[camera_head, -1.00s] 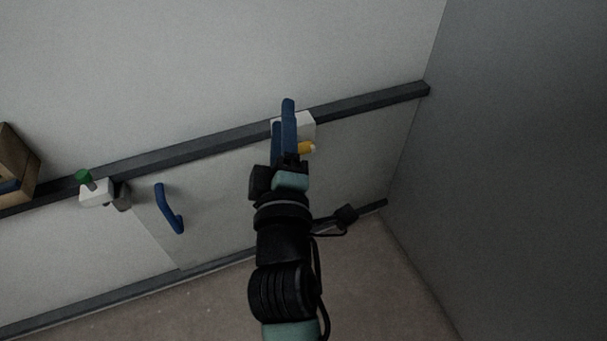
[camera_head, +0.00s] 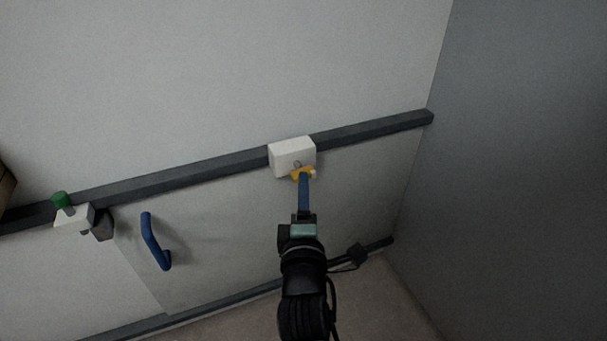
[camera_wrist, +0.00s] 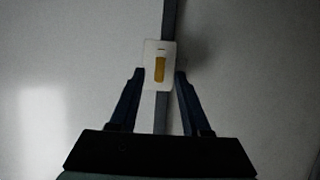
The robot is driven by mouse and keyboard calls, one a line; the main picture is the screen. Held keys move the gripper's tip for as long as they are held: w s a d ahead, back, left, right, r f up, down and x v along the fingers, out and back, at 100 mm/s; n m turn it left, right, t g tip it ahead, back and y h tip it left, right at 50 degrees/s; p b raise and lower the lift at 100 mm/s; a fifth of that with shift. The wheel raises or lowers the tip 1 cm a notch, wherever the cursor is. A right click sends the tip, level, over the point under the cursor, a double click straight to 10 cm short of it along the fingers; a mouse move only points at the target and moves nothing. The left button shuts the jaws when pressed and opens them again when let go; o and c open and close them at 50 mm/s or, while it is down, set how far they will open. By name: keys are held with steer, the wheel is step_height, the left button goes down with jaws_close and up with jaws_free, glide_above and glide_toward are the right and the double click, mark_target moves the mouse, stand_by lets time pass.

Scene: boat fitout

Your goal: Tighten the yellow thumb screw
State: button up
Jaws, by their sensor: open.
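The yellow thumb screw (camera_head: 302,174) sits on the lower front of a white block (camera_head: 291,154) on the dark rail. In the wrist view the yellow thumb screw (camera_wrist: 160,69) shows as an upright bar on the white block (camera_wrist: 151,50). My gripper (camera_head: 304,180) is at the screw in the head view, its fingers seen edge-on and partly overlapping it. In the wrist view my gripper (camera_wrist: 160,73) is open, with one blue finger on each side of the screw and clear space between. I cannot tell whether either finger touches the block.
A dark rail (camera_head: 190,178) runs along the pale wall. A second white block (camera_head: 75,218) with a green knob (camera_head: 60,200) is on the rail at left. A blue handle (camera_head: 155,243) is on the panel below. A grey wall (camera_head: 510,170) stands at right.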

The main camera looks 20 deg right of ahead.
steer(key=shift+b+x, duration=0.8)
steer(key=shift+x, duration=1.95)
jaws_close()
